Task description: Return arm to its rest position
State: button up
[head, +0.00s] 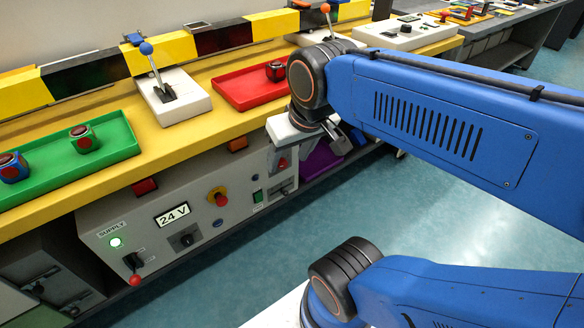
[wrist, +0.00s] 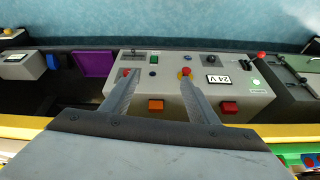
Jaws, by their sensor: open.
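My blue arm reaches in from the right in the head view, its elbow bent. My gripper (head: 328,138) hangs at the end, in front of the yellow bench's front edge and partly hidden by my wrist. In the wrist view my gripper (wrist: 155,95) shows two grey fingers spread apart with nothing between them. Beyond the fingers is the grey supply panel (wrist: 172,75), which also shows in the head view (head: 150,215) with a lit green lamp and a 24 V label. I cannot tell the exact distance from the fingers to the panel.
A green tray (head: 110,152) with two cubes and a red tray (head: 237,88) with a dark cube sit on the yellow bench (head: 190,150). A blue-knobbed lever (head: 150,62) stands upright between them. Striped barrier bars (head: 80,72) run behind. The teal floor (head: 430,210) is open.

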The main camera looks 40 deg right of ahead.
jog(key=shift+s+a+f+n, duration=0.1)
jog(key=shift+s+f+n, duration=0.15)
jog(key=shift+s+f, duration=0.3)
jog(key=shift+s+a+f+n, duration=0.1)
jog(key=shift+s+f+n, duration=0.2)
jog(key=shift+f, duration=0.3)
dwell(0.5)
